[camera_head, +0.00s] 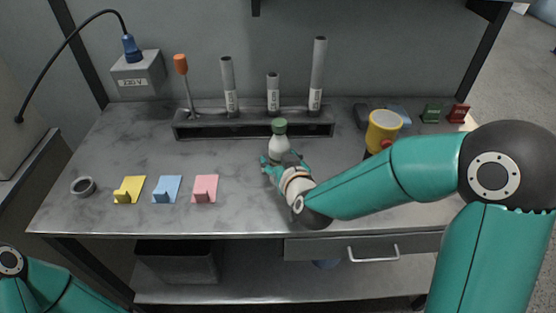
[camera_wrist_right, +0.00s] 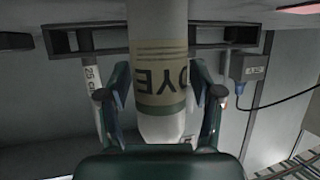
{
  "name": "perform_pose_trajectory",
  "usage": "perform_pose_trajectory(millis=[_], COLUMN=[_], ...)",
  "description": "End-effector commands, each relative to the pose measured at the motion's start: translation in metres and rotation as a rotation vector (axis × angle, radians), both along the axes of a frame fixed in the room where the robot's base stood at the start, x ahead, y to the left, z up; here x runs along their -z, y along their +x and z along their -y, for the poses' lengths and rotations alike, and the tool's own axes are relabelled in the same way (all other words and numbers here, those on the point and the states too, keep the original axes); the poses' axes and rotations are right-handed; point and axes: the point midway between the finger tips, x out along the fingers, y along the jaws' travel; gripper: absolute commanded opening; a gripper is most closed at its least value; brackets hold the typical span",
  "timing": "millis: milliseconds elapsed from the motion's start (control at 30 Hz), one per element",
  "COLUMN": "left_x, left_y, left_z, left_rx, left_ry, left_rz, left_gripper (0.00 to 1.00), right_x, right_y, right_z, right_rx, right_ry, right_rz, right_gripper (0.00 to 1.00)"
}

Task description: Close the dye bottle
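My right gripper (camera_head: 284,163) is at the bottle's body, below the cap. In the right wrist view, which is upside down, the bottle (camera_wrist_right: 160,50) with its DYE label is between the two fingers (camera_wrist_right: 160,92), which lie close against its sides. The cap is not visible there, and the bottle's base is hidden in the head view. Of my left arm only a part shows at the bottom left; its gripper is out of view.
Behind the bottle a grey rack (camera_head: 252,127) holds several tubes and an orange-handled screwdriver (camera_head: 182,80). Yellow, blue and pink holders (camera_head: 204,188) and a grey ring (camera_head: 83,186) lie left. A yellow cup (camera_head: 383,130) stands right, beyond my forearm. The front middle is clear.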

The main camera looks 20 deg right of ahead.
Motion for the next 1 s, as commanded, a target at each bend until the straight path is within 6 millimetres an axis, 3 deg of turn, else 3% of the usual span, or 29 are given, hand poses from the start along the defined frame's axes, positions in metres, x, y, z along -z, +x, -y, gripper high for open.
perform_pose_trajectory(millis=[467,667,833,1000], left_x=[-0.001,0.002,0.002,0.020], left_y=[0.000,0.000,0.000,0.000], left_z=[0.000,0.000,0.000,0.000], left_rx=[0.000,0.000,0.000,0.000], left_ry=[0.000,0.000,0.000,0.000], left_rz=[0.000,0.000,0.000,0.000], left_gripper=[0.60,0.60,0.60,0.60], right_x=[-0.004,-0.016,-0.032,-0.037], right_y=[-0.005,-0.033,-0.070,-0.093], right_z=[-0.001,-0.002,-0.003,-0.003], right_rx=[-0.001,-0.004,-0.004,-0.001], right_ry=[-0.001,-0.001,0.001,0.002], right_rz=[0.001,0.004,0.005,0.007], right_gripper=[0.74,0.74,0.74,0.74])
